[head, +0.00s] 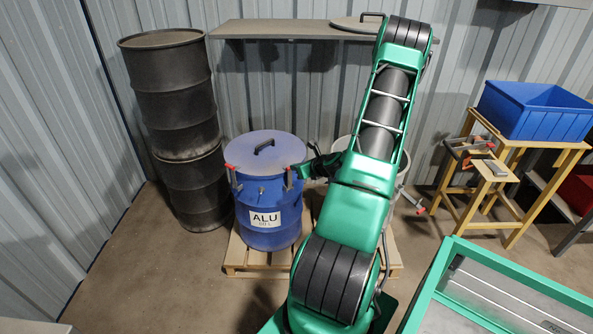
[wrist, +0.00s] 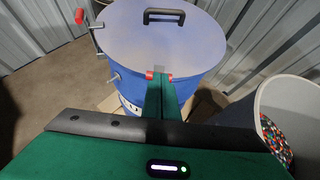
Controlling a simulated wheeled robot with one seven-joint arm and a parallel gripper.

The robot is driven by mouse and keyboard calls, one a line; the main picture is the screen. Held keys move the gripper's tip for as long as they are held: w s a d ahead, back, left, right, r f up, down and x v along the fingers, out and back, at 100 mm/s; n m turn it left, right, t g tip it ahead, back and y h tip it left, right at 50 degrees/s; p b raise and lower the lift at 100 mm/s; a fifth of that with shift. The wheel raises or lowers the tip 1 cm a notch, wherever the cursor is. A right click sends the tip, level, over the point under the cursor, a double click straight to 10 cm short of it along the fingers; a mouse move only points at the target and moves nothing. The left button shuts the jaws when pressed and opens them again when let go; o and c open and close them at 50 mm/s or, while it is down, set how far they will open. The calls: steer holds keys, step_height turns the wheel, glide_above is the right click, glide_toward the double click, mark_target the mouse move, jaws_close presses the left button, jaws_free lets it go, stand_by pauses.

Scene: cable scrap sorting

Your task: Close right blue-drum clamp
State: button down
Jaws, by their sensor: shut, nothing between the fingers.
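The blue drum (head: 272,215) with the ALU label stands on a pallet with its lid (head: 255,152) on; the lid also shows in the wrist view (wrist: 190,38). Its right clamp (head: 289,178) is at the rim by my gripper (head: 303,171). In the wrist view, my shut, empty gripper (wrist: 160,75) reaches the rim, with red clamp handle (wrist: 149,75) showing on both sides of the fingertips. The fingers hide the clamp's middle; contact and latching are unclear. The left clamp (head: 230,170) has a red handle, also in the wrist view (wrist: 81,16).
A pale open drum (wrist: 295,100) with colored granules stands right of the blue drum, partly behind my arm. Dark stacked drums (head: 182,95) stand left. A shelf (head: 290,29) runs behind. A wooden stand (head: 510,195) with a blue bin (head: 535,110) is right.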

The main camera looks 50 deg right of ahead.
steer(key=v, duration=1.3)
steer(key=shift+r, duration=0.2)
steer(key=shift+s, duration=0.1)
steer(key=a+r+n+g+y, duration=0.2)
steer(key=a+n+g, duration=0.1)
steer(key=a+n, duration=0.55)
steer(key=a+r+n+g+y, duration=0.2)
steer(key=a+r+n+g, duration=0.1)
steer(key=a+n, duration=0.55)
steer(key=s+a+r+n+g, duration=0.2)
steer(key=s+a+r+n, duration=0.3)
steer(key=s+n, duration=0.3)
steer(key=s+a+r+n+g, duration=0.3)
steer(key=s+a+r+n, duration=0.3)
steer(key=s+r+n, duration=0.1)
steer(key=shift+s+n+h, duration=0.3)
steer(key=shift+s+n, duration=0.1)
steer(key=shift+s, duration=0.1)
